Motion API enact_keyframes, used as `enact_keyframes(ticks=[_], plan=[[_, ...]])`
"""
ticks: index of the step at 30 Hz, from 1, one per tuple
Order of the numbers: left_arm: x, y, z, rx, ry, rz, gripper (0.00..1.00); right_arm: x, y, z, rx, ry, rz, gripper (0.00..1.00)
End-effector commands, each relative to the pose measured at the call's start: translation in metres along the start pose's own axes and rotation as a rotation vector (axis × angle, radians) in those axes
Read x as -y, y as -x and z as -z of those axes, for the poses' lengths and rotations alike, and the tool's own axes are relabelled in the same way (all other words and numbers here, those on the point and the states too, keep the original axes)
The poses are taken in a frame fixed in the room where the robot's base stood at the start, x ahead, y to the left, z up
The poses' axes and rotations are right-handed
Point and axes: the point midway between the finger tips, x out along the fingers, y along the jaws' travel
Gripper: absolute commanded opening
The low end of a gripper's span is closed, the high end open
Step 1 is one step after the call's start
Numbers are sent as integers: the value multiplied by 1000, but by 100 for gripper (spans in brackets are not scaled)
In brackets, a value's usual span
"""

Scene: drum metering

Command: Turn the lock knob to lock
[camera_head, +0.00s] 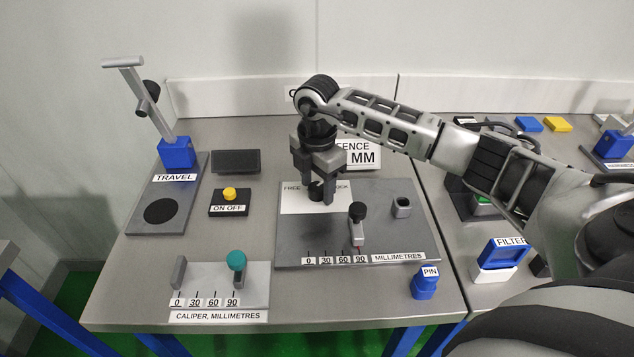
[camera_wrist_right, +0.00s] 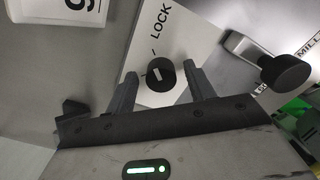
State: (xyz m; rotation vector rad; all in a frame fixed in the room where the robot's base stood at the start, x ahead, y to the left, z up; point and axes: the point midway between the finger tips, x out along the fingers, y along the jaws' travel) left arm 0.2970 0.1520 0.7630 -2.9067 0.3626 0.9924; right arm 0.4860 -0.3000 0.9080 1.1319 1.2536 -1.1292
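The lock knob (camera_wrist_right: 163,78) is a small black round knob with a white mark on its face. It sits on a white plate (camera_wrist_right: 183,38) printed LOCK. In the head view the plate (camera_head: 297,203) also shows FREE at its left, and the knob is partly hidden by my gripper. My right gripper (camera_head: 317,194) points down over the knob. In the right wrist view its two fingers stand apart, one on each side of the knob, with a visible gap to it. Whether the fingertips reach down to the knob's height is unclear. My left gripper is not in view.
A slider with a black knob (camera_head: 357,211) stands on the same grey panel (camera_head: 405,235), close to the right gripper. A small grey block (camera_head: 401,207) is farther right. The FENCE MM sign (camera_head: 362,154) stands behind. The blue PIN piece (camera_head: 424,285) is at the front.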

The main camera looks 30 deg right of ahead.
Motion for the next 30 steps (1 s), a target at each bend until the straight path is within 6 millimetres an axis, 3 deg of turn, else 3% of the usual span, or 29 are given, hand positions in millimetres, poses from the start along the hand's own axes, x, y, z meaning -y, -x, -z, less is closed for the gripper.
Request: enact_keyframes(ticks=[8, 24, 30], plan=[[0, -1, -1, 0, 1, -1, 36, 0, 10, 1, -2, 3, -1, 54], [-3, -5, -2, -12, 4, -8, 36, -1, 128, 0, -1, 1, -4, 54], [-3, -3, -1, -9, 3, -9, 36, 0, 154, 0, 1, 0, -2, 54]])
